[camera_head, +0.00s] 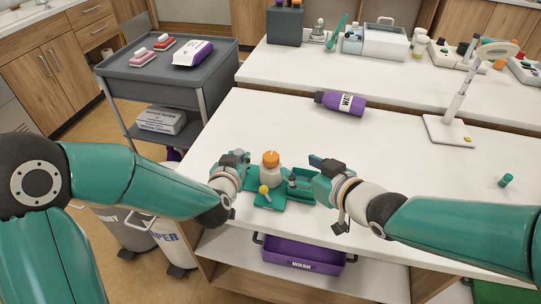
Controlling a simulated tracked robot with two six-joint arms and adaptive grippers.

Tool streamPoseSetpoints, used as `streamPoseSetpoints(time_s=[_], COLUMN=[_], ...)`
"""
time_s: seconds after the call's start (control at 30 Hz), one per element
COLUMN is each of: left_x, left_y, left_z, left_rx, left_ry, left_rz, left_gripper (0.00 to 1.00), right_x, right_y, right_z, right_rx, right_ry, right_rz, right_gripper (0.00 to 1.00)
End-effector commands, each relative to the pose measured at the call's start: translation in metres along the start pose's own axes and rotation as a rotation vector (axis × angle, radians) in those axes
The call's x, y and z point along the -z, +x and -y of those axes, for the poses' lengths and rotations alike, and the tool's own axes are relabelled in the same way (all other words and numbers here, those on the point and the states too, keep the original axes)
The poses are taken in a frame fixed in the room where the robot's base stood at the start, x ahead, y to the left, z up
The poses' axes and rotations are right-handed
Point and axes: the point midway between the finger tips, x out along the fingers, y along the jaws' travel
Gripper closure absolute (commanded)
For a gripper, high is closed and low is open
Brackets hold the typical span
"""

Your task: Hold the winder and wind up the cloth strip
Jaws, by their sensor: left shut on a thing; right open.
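The winder (269,202) is a small green device with a yellow knob, standing near the front edge of the white table. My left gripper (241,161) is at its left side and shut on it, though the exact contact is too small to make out. A green piece with dark parts (299,184) sits at the right of the winder, close to my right gripper. My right gripper (315,168) is open at the right, its fingers pointing left. I cannot clearly make out the cloth strip.
A white jar with an orange lid (271,169) stands right behind the winder, between the grippers. A purple wash bottle (341,102) lies farther back. A lamp (449,128) and a small teal cylinder (506,180) are to the right. The table's middle is clear.

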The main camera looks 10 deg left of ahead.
Motion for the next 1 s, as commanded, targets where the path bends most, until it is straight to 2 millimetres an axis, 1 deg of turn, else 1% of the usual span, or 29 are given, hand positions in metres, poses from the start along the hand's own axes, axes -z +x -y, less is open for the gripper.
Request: streamPoseSetpoints(time_s=[0.03, 0.13, 0.27, 0.5, 0.7, 0.83, 1.0], left_x=[0.001, 0.001, 0.001, 0.001, 0.001, 0.001, 0.001], left_y=[0.000, 0.000, 0.000, 0.000, 0.000, 0.000, 0.000], left_z=[0.000, 0.000, 0.000, 0.000, 0.000, 0.000, 0.000], left_rx=[0.001, 0.000, 0.000, 0.000, 0.000, 0.000, 0.001], left_ry=[0.000, 0.000, 0.000, 0.000, 0.000, 0.000, 0.000], left_rz=[-0.001, -0.001, -0.002, -0.002, -0.002, -0.002, -0.002], left_gripper=[1.00, 1.00, 1.00, 1.00, 1.00, 1.00, 1.00], right_x=[-0.002, -0.003, -0.003, -0.004, -0.003, -0.003, -0.003], right_y=[-0.001, 0.005, 0.022, 0.068, 0.100, 0.111, 0.116], right_z=[0.005, 0.009, 0.010, 0.011, 0.011, 0.011, 0.011], right_rx=[0.013, 0.024, 0.024, 0.023, 0.021, 0.021, 0.020], right_ry=[-0.030, -0.054, -0.054, -0.053, -0.052, -0.052, -0.052], right_rz=[-0.001, -0.002, -0.002, 0.000, -0.001, 0.000, -0.002], right_gripper=[0.33, 0.33, 0.33, 0.33, 0.33, 0.33, 0.33])
